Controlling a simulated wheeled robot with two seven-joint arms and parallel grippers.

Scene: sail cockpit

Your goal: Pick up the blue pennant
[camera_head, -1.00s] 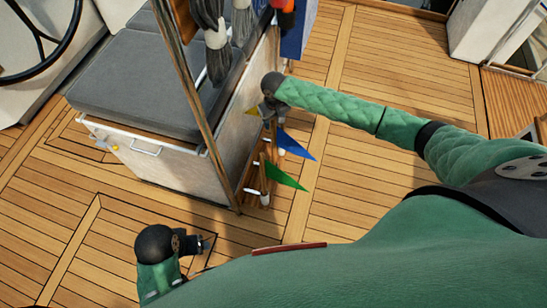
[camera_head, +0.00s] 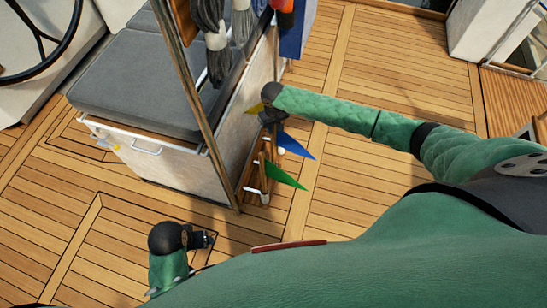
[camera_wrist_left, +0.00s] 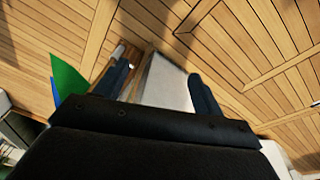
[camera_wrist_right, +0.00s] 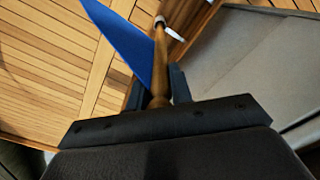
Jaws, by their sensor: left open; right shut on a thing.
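The blue pennant (camera_head: 295,147) is on a wooden stick beside the side panel of the cushioned bench. In the right wrist view the blue cloth (camera_wrist_right: 125,45) hangs off its stick (camera_wrist_right: 160,85), which stands between my right fingers. My right gripper (camera_head: 270,122) is shut on that stick; its fingertips are partly hidden in the head view. My left gripper (camera_head: 212,240) is open and empty, low over the deck in front of the bench. The left wrist view shows its two fingers apart (camera_wrist_left: 160,85).
A green pennant (camera_head: 285,177) stands nearer in the same rack (camera_head: 252,185), and a yellow pennant (camera_head: 256,109) shows behind my right gripper. The bench (camera_head: 145,85) and a slanting wooden post (camera_head: 190,95) stand left. Open teak deck lies right.

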